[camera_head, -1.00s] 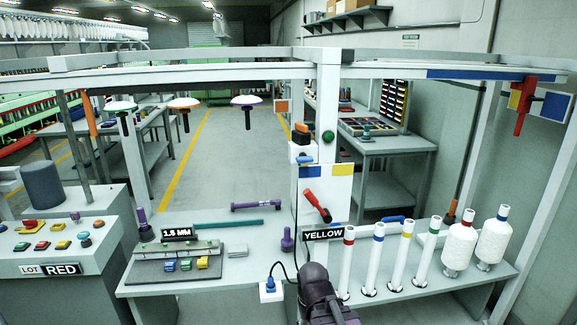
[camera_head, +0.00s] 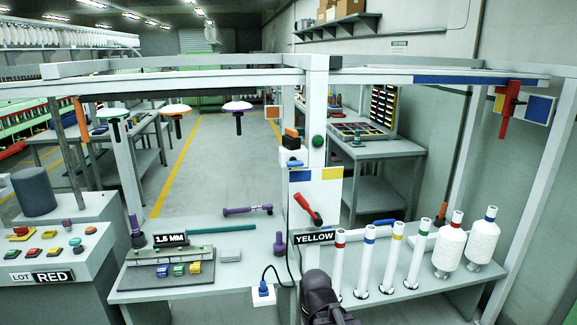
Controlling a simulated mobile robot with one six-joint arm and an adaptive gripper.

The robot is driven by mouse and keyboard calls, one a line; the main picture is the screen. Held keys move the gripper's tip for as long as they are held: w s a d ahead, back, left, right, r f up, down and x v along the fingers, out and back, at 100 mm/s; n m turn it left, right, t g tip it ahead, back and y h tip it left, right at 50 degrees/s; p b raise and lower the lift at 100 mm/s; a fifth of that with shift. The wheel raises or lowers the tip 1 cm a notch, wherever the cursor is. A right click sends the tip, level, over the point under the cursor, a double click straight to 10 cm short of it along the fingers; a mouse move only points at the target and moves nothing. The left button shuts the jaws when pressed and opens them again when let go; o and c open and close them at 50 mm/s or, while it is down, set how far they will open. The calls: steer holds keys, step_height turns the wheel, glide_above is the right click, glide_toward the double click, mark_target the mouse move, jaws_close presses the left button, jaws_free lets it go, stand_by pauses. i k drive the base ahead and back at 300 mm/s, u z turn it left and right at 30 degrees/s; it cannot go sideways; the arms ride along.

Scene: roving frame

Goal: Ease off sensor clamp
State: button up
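A white post (camera_head: 317,110) stands in the middle of the frame above the bench. A small white block (camera_head: 291,157) is fixed on its left side, with an orange and dark part (camera_head: 291,133) above and a blue part (camera_head: 295,163) below. A green round knob (camera_head: 318,141) sits on the post. A red lever (camera_head: 307,208) hangs tilted on the white panel below. I cannot tell for sure which of these is the sensor clamp. A dark part of my arm (camera_head: 318,290) rises from the bottom edge, well below the post. My gripper's fingers do not show.
White tubes with coloured tops and two bobbins (camera_head: 449,246) stand on the bench at right. A YELLOW sign (camera_head: 314,237), a purple tool (camera_head: 247,210) and a 1.5 MM block (camera_head: 171,254) are on the bench. A console marked RED (camera_head: 57,277) is at left. Discs hang from the upper rail.

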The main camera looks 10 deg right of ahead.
mark_target(293, 161)
steer(key=z, duration=0.05)
steer(key=i, duration=0.95)
steer(key=u, duration=0.05)
